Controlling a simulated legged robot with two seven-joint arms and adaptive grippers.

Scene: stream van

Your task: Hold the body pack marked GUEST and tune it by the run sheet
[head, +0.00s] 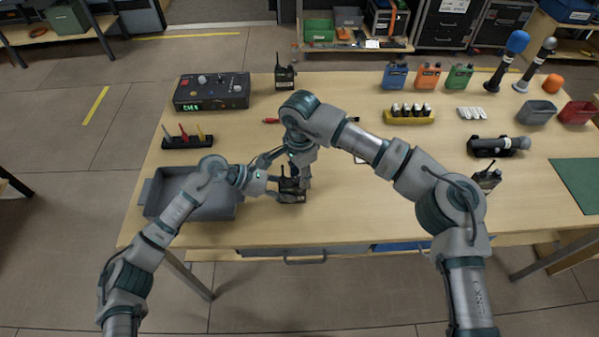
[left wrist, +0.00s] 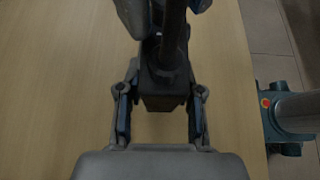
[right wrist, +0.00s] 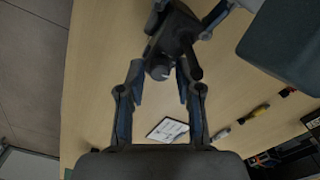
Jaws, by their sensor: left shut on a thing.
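A black body pack (head: 291,196) stands near the front of the table, left of centre. My left gripper (head: 272,187) is shut on it from the left; in the left wrist view the pack (left wrist: 162,92) sits between the fingers. No GUEST mark is readable. My right gripper (head: 303,178) is above the pack, pointing down. In the right wrist view its fingers (right wrist: 159,76) are apart, with a round knob (right wrist: 158,68) on the pack's top between the tips and gaps on both sides. A white card (right wrist: 168,130) lies on the table, its text unreadable; I cannot tell whether it is the run sheet.
A grey bin (head: 170,213) stands left of my left gripper. Behind it are a tool rack (head: 187,142) and a box with a green display (head: 212,92). Other black packs stand at the back (head: 285,76) and right (head: 487,180). Bare table lies right of the held pack.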

